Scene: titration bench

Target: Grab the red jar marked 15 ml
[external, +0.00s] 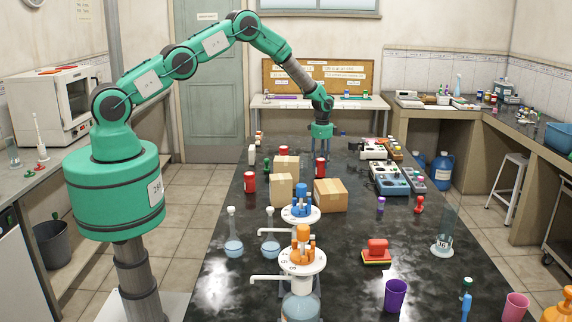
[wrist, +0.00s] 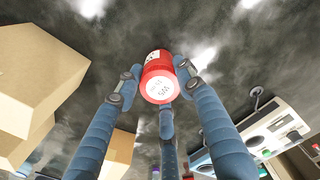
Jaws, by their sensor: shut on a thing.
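In the wrist view a red jar (wrist: 155,62) with a pale round face bearing dark print sits between the blue fingers of my gripper (wrist: 157,80). The print is too small to read surely. The fingertips are against the jar's sides and the gripper is shut on it. In the external view my gripper (external: 320,150) points down over the far middle of the black bench. A red jar (external: 320,168) shows right at its fingertips. Other red jars stand to the left, one near (external: 249,183) and one farther back (external: 283,151).
Cardboard boxes (external: 330,195) stand in front of my gripper; they show at left in the wrist view (wrist: 35,75). White and blue instruments (external: 388,178) stand to the right. Round flasks (external: 234,247) and bottle-top dispensers (external: 301,260) stand nearer. Bare bench lies between boxes and instruments.

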